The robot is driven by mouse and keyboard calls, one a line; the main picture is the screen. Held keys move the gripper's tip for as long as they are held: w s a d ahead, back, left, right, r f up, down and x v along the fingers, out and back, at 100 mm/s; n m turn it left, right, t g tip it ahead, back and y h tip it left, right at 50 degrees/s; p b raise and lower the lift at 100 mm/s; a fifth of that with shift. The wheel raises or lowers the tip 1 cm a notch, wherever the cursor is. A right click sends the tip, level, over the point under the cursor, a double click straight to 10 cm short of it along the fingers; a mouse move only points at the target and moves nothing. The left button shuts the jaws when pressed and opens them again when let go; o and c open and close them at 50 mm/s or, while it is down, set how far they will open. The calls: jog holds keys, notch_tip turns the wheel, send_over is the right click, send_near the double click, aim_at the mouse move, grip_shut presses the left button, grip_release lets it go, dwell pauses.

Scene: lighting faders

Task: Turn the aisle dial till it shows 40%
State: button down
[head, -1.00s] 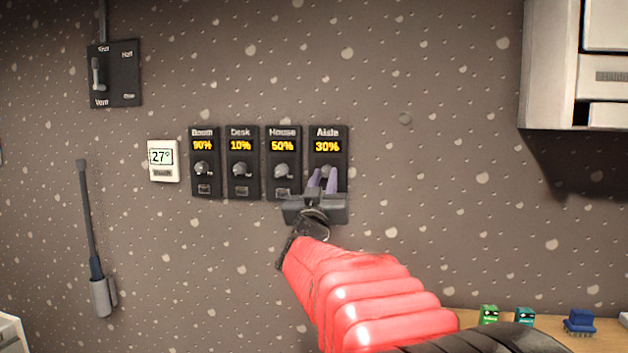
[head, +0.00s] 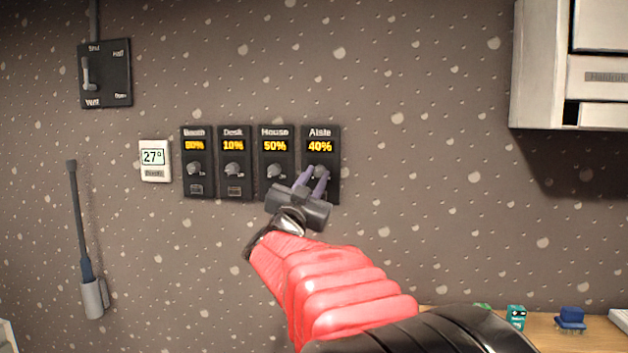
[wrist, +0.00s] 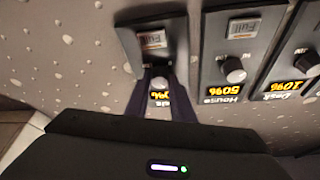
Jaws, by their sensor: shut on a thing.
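The Aisle panel (head: 333,163) is the rightmost of the row of dark dimmer panels on the wall. Its yellow display (head: 320,147) reads 40% in the head view. The Aisle dial (head: 320,171) sits below the display, partly hidden by my fingers. My gripper (head: 313,179) is shut on this dial and tilted over to the right.
The House panel (head: 276,150) reads 50% and the Desk panel (head: 237,146) 10%; the Booth panel (head: 197,155) stands left of them. A thermostat (head: 155,160) shows 27°. A white cabinet (head: 540,70) hangs at upper right. The wall right of the Aisle panel is clear.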

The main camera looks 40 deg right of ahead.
jog(key=shift+d+f, duration=0.1)
jog(key=shift+d, duration=0.05)
jog(key=c, duration=1.9)
grip_release()
jog(key=o, duration=0.4)
jog(key=v, duration=1.4)
